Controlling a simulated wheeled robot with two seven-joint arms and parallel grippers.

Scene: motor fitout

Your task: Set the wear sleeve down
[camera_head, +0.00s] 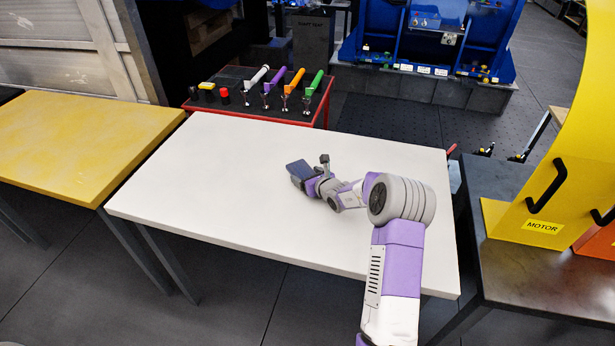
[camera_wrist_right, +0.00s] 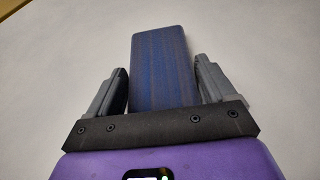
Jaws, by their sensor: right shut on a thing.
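The wear sleeve (camera_head: 298,170) is a dark blue, flat-looking block over the middle of the white table (camera_head: 215,165). My right gripper (camera_head: 308,181) is shut on it, and the sleeve sticks out beyond the fingers toward the left and back. In the right wrist view the sleeve (camera_wrist_right: 161,62) stands between the two grey fingers of the gripper (camera_wrist_right: 162,82), with its lower end hidden by the gripper body. I cannot tell whether the sleeve touches the tabletop. My left gripper is not in view.
The white tabletop is otherwise bare, with wide free room to the left. A red-framed black tool tray (camera_head: 262,107) stands behind it. A yellow table (camera_head: 80,140) adjoins on the left. A dark table (camera_head: 540,280) with a yellow MOTOR panel (camera_head: 545,205) stands on the right.

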